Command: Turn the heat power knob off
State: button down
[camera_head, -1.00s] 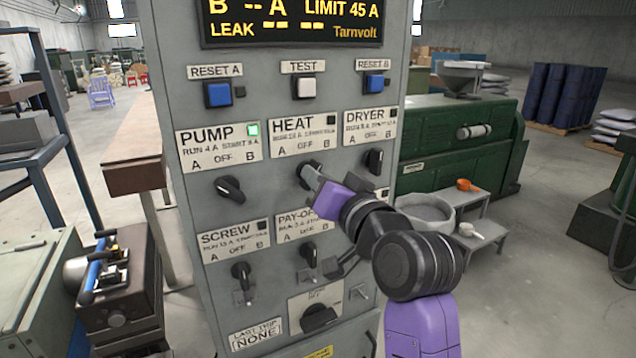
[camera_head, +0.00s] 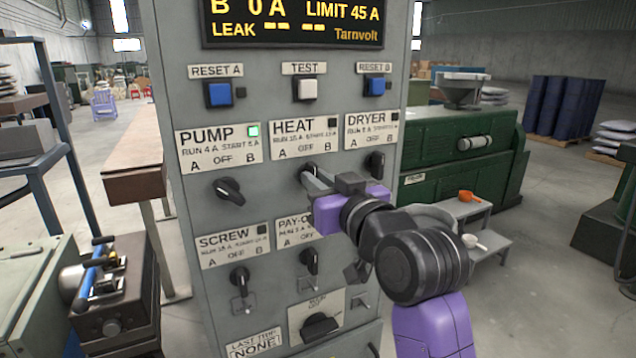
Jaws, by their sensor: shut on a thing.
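The grey control panel (camera_head: 290,195) stands in the middle of the view. The HEAT plate (camera_head: 307,137) has A, OFF and B marks, and its small lamp is dark. The heat knob (camera_head: 307,169) is black and sits just below the plate. My gripper (camera_head: 312,176) is shut on the heat knob, reaching in from the lower right. The gripper body hides most of the knob, so I cannot tell exactly where it points.
The pump knob (camera_head: 229,189) is left of the heat knob, with a green lamp lit above it. The dryer knob (camera_head: 376,164) is close on the right. The screw knob (camera_head: 239,277) and pay-off knob (camera_head: 309,261) sit below. The display (camera_head: 290,22) shows B 0 A.

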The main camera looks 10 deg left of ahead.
jog(key=c, duration=1.4)
grip_release()
jog(key=shift+c, duration=0.2)
jog(key=b+v, duration=0.1)
jog(key=v, duration=0.6)
jog(key=shift+s+d+b, duration=0.2)
jog(key=shift+s+b, duration=0.1)
jog(key=shift+s, duration=0.05)
